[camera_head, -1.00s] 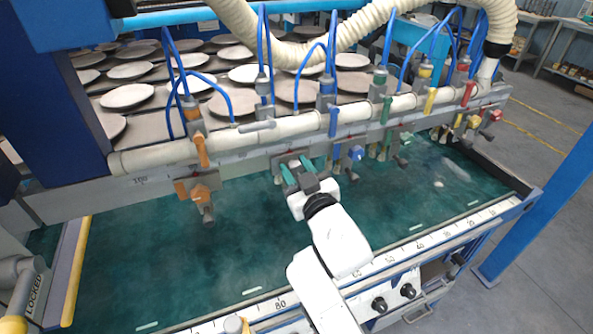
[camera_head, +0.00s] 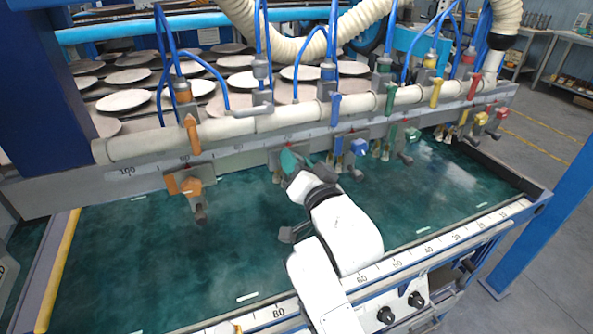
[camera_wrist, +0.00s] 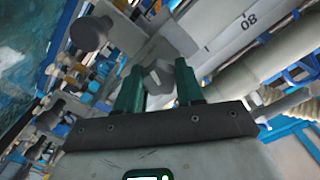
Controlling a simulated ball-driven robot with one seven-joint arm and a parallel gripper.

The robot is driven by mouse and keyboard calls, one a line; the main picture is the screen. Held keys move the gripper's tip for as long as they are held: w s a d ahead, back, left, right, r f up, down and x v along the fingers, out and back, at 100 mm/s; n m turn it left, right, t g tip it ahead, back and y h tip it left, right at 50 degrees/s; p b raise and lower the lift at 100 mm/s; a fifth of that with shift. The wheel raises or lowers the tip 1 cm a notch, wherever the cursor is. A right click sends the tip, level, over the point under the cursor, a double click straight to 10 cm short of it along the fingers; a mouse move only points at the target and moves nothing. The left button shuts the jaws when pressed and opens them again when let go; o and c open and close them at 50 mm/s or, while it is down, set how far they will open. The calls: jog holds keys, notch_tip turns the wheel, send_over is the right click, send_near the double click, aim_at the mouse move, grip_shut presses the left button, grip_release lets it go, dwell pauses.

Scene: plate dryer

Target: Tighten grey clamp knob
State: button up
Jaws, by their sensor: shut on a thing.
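The grey clamp knob (camera_wrist: 158,77) sits between the two green fingers of my gripper (camera_wrist: 158,88) in the wrist view. The gripper is shut on it. In the head view my gripper (camera_head: 303,162) is at the grey clamp on the long rail, between the orange and blue clamps. The knob itself is mostly hidden there by the fingers and wrist. The grey clamp's lever (camera_head: 252,110) lies roughly flat along the pipe above.
An orange clamp (camera_head: 191,187) hangs to the left; a blue clamp (camera_head: 358,148) and a green clamp (camera_head: 411,134) are on the right. Yellow and red ones stand farther along. Below is an open dark green bed (camera_head: 130,260) with a scaled front rail (camera_head: 400,262).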

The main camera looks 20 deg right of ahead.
jog(key=m+b, duration=0.3)
jog(key=m, duration=0.4)
jog(key=shift+d, duration=0.1)
jog(key=m+b, duration=0.3)
jog(key=m, duration=0.3)
jog(key=shift+f, duration=0.1)
jog(key=shift+d+m, duration=0.1)
jog(key=shift+m, duration=0.3)
jog(key=o, duration=1)
jog(key=shift+o, duration=0.2)
jog(key=s+b, duration=0.1)
jog(key=s, duration=1)
jog(key=shift+w, duration=0.1)
